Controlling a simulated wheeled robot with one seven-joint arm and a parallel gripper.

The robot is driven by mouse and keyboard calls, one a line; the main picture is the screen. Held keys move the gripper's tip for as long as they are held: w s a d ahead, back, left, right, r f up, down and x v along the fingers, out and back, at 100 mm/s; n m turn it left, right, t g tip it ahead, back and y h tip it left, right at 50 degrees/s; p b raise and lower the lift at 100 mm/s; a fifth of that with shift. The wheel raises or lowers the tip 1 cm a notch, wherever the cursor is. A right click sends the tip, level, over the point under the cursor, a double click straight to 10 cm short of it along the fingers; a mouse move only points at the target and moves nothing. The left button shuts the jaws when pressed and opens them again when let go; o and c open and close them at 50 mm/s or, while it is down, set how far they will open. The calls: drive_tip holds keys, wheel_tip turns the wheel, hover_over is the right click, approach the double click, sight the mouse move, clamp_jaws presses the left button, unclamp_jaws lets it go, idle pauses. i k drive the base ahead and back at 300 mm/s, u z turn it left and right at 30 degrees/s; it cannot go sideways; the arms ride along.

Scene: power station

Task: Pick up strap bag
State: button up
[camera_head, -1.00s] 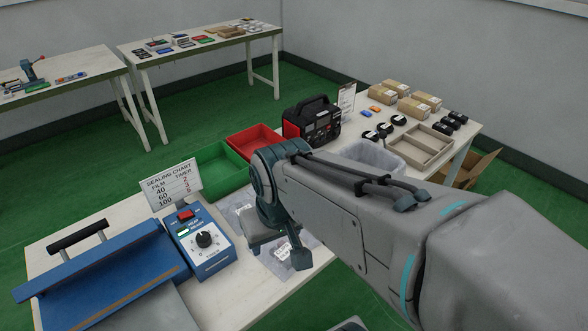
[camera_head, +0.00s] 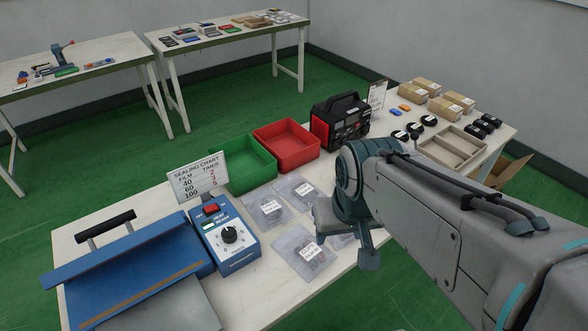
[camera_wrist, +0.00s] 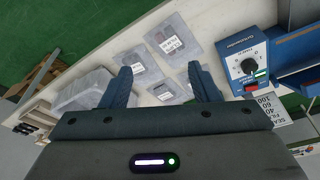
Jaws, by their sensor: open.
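Several clear flat bags with white labels lie on the white table. In the head view, one is at the left (camera_head: 262,215), one at the back (camera_head: 291,186) and one at the front (camera_head: 294,262); another is partly hidden by my arm. The labels are too small to read, so I cannot tell which is the strap bag. My gripper (camera_wrist: 160,82) is open and empty, and its fingers point towards the bags in the wrist view. One bag (camera_wrist: 168,52) shows beyond the fingertips; others show between and near them. In the head view my arm mostly hides the gripper.
The blue heat sealer (camera_head: 130,262) and its control box (camera_head: 228,240) stand left of the bags, with a sealing chart (camera_head: 198,176) behind. Green (camera_head: 243,171) and red (camera_head: 286,150) bins and a black-red power unit (camera_head: 340,120) stand behind the bags.

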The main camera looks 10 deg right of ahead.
sight(300, 193)
drive_tip(key=u, duration=1.7)
drive_tip(key=k, duration=0.45)
drive_tip(key=z, duration=1.4)
drive_tip(key=i, duration=0.5)
drive_tip(key=z, duration=0.05)
